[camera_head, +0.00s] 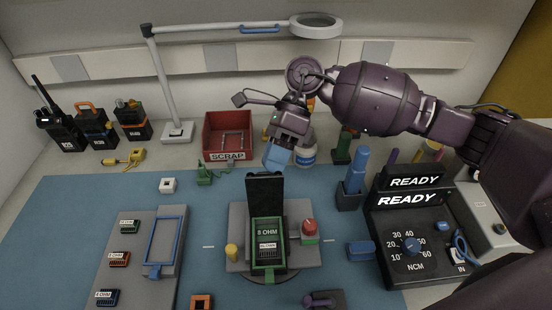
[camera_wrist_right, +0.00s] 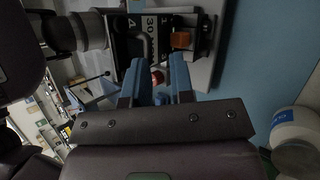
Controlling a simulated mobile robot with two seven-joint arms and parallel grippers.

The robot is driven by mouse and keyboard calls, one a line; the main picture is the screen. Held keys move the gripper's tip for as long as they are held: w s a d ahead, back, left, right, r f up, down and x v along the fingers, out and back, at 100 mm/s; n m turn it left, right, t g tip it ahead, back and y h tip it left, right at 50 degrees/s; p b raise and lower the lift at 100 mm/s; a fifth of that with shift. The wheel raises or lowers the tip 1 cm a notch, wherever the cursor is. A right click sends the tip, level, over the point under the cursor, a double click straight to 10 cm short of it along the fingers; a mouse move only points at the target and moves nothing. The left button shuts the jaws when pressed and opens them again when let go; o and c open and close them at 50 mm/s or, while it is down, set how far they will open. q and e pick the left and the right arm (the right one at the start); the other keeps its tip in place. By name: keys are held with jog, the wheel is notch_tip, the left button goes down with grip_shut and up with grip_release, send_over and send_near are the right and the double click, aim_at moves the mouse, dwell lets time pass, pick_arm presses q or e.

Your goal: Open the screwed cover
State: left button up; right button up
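A black device (camera_head: 253,257) with a green frame and an "8 OHM" label sits in the grey fixture (camera_head: 238,222). A black cover (camera_head: 265,188) stands raised at its far edge, leaving the inside exposed. My right gripper (camera_head: 277,157) is just above and behind the cover's top edge, blue fingertips pointing down. In head view I cannot tell whether they touch the cover. In the right wrist view the two blue fingers (camera_wrist_right: 156,80) are apart, with no thing held between them. My left gripper is not in view.
A red knob (camera_head: 309,226) and a yellow post (camera_head: 232,252) stand on the fixture. A red scrap bin (camera_head: 228,130) is behind. The torque unit (camera_head: 412,237) reading READY is right. A grey tray (camera_head: 142,225) with modules is left.

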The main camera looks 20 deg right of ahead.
jog(key=shift+o, duration=1.2)
jog(key=f, duration=0.1)
jog(key=s+f, duration=0.1)
jog(key=shift+s+a+f+g, duration=0.15)
jog(key=shift+a+f+g, duration=0.05)
jog(key=shift+f+g, duration=0.1)
jog(key=shift+o, duration=1.3)
jog(key=shift+s+a+r, duration=0.15)
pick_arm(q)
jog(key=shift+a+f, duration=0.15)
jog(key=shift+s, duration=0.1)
pick_arm(e)
jog(key=shift+r, duration=0.1)
jog(key=shift+c, duration=0.5)
pick_arm(q)
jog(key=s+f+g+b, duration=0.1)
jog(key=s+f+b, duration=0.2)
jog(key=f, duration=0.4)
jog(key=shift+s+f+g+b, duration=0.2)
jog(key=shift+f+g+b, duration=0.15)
jog(key=shift+b, duration=0.45)
pick_arm(e)
jog(key=w+d+r, duration=0.2)
jog(key=w+d, duration=0.5)
jog(key=w, duration=0.3)
jog(key=shift+w+d, duration=0.25)
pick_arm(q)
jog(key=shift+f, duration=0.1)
